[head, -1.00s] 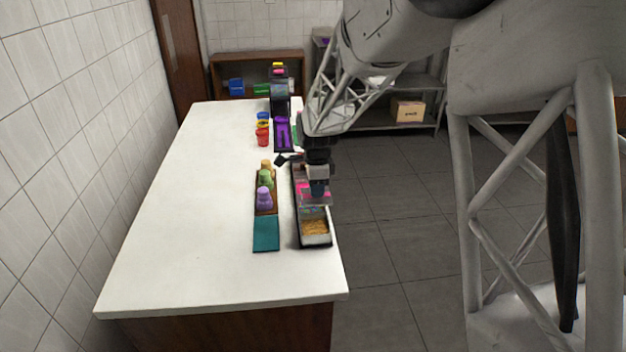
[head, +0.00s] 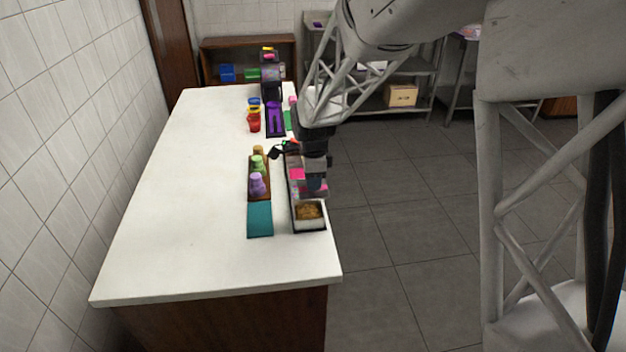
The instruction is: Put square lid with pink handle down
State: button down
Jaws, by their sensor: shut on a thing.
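My gripper (head: 314,190) is over the long black topping tray (head: 296,222) at the right edge of the counter. It is shut on the square lid with pink handle (head: 306,191), which is mostly hidden behind the fingers. The lid is low over the tray, just behind the front compartment of golden-brown topping (head: 308,211). I cannot tell whether it touches the tray. Another pink patch (head: 297,174) shows just left of the gripper, farther back along the tray.
Farther back are colored cups (head: 254,122), a purple-and-black tray (head: 275,118) and a dark dispenser (head: 270,72). The counter's left and front are clear.

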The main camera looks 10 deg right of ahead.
jog(key=shift+s, duration=0.15)
jog(key=s+f, duration=0.2)
jog(key=s, duration=1.2)
jog(key=s+d+f, duration=0.1)
jog(key=s, duration=1.2)
jog(key=shift+s+f, duration=0.35)
jog(key=shift+f, duration=0.05)
jog(key=shift+d, duration=0.1)
jog(key=shift+w+a+f, duration=0.25)
jog(key=shift+w+a, duration=0.15)
jog(key=shift+w, duration=2.25)
jog(key=shift+w+a+f, duration=0.25)
jog(key=shift+w+a, duration=0.15)
jog(key=shift+w, duration=2.2)
jog(key=shift+w+a+f, duration=0.25)
jog(key=shift+w+a, duration=0.15)
jog(key=shift+w, duration=2.25)
jog(key=shift+f, duration=1.75)
jog(key=shift+f, duration=0.15)
